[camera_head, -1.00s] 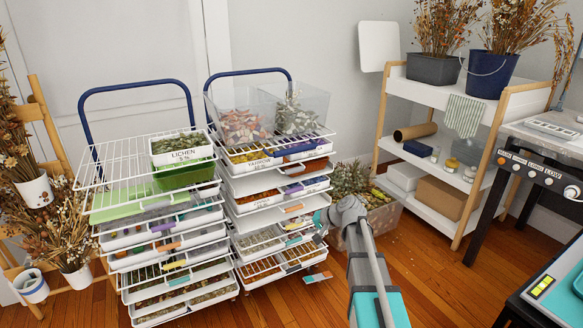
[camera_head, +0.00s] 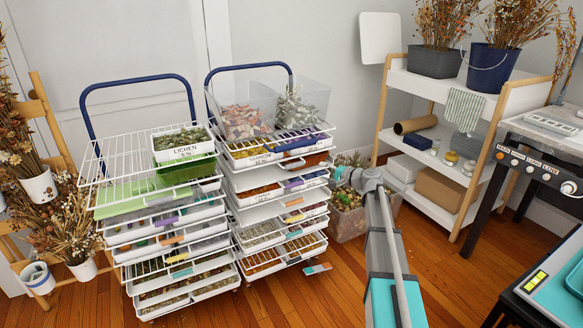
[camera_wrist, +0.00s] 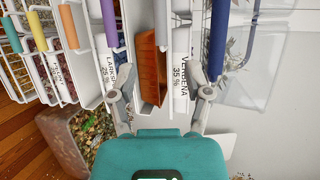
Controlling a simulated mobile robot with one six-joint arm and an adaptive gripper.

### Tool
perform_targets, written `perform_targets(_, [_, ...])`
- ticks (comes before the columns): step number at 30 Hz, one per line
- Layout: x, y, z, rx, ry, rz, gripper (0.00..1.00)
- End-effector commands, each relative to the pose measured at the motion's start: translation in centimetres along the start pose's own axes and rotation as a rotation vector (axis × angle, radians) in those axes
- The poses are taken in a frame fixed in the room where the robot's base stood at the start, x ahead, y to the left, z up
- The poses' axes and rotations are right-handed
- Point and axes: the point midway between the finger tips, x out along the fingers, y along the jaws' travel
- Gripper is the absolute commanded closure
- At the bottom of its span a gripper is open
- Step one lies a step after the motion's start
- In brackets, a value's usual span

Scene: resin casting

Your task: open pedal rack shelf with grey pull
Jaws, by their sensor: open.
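The pedal rack (camera_head: 262,187) is the right white wire rack, with a stack of shelves bearing coloured pulls. In the wrist view, a pale grey pull (camera_wrist: 160,22) seems to stand between a purple pull (camera_wrist: 109,22) and a navy pull (camera_wrist: 217,40); I cannot clearly make it out in the head view. A rust-orange tray compartment (camera_wrist: 149,70) and a VERBENA label (camera_wrist: 182,72) lie below it in the wrist view. My gripper (camera_wrist: 160,94) is open, its fingers spread either side of this tray. In the head view my gripper (camera_head: 341,177) is at the rack's right side.
A left wire rack (camera_head: 130,158) with trays stands beside it. A planter box (camera_head: 350,222) sits on the floor close behind my arm. A wooden-framed shelf unit (camera_head: 437,133) stands at the right. Open floor lies in front of the racks.

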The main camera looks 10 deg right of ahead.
Motion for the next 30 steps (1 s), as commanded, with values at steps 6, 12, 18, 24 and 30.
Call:
perform_targets(6, [1.1,0.1,-0.1,-0.001,0.000,0.001,0.36])
perform_targets(12, [3.2,0.1,-0.1,-0.001,-0.001,0.001,0.36])
perform_targets(18, [6.3,0.1,-0.2,-0.001,-0.001,0.001,0.36])
perform_targets(24, [9.3,0.1,-0.2,-0.001,-0.001,0.001,0.36])
perform_targets(30, [11.9,0.1,-0.2,-0.001,0.000,0.001,0.36])
